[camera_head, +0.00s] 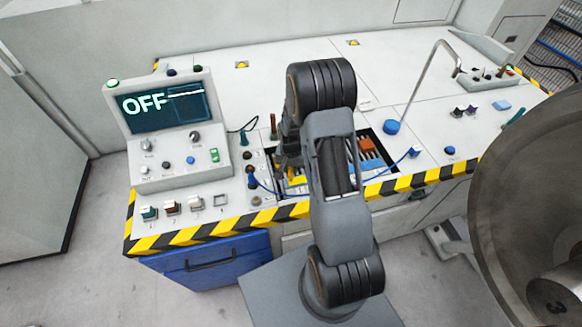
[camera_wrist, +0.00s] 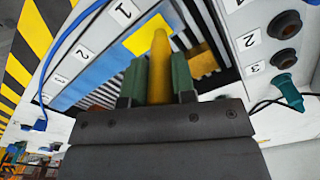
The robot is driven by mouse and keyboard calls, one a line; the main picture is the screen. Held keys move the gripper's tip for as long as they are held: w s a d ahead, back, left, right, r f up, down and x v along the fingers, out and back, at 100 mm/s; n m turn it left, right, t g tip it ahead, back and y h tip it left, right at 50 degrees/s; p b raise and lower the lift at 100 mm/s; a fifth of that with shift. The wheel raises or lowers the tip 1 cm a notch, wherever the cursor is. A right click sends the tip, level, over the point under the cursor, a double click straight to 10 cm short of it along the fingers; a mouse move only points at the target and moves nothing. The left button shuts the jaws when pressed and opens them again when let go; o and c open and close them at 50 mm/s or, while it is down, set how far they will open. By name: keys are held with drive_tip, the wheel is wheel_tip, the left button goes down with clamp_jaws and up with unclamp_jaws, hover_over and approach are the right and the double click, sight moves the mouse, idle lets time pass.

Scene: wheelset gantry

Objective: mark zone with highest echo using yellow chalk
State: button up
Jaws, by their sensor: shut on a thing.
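My gripper (camera_wrist: 160,82) is shut on a yellow chalk stick (camera_wrist: 160,62), held between two green finger pads in the wrist view. The chalk tip points up in that view, over a slotted tray (camera_wrist: 220,28) set in the worktop. In the head view my arm hides most of the gripper and part of the tray. A large grey wheel (camera_head: 530,170) stands at the right edge, with the number 3 on its hub. A console screen (camera_head: 168,108) at the left reads OFF. No echo reading shows.
The white worktop (camera_head: 250,85) has a striped yellow and black edge. A blue knob-like piece (camera_head: 391,127) lies right of my arm, and a bent metal rod (camera_head: 424,75) rises behind it. A blue cable (camera_wrist: 47,75) runs past the tray. A blue drawer (camera_head: 205,263) is below.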

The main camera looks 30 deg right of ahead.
drive_tip(key=shift+f+b, duration=0.55)
drive_tip(key=shift+f, duration=0.05)
idle(0.5)
drive_tip(key=shift+d, duration=0.2)
drive_tip(key=shift+s+d+r, duration=0.1)
drive_tip(key=shift+d, duration=0.2)
drive_tip(key=shift+d, duration=0.3)
drive_tip(key=shift+s+d+b, duration=0.1)
drive_tip(key=shift+d+b, duration=0.15)
drive_tip(key=shift+b, duration=0.05)
drive_tip(key=shift+d, duration=0.1)
drive_tip(key=shift+s+d+f, duration=0.15)
drive_tip(key=shift+d+f, duration=0.05)
drive_tip(key=shift+d, duration=0.1)
drive_tip(key=shift+d, duration=0.1)
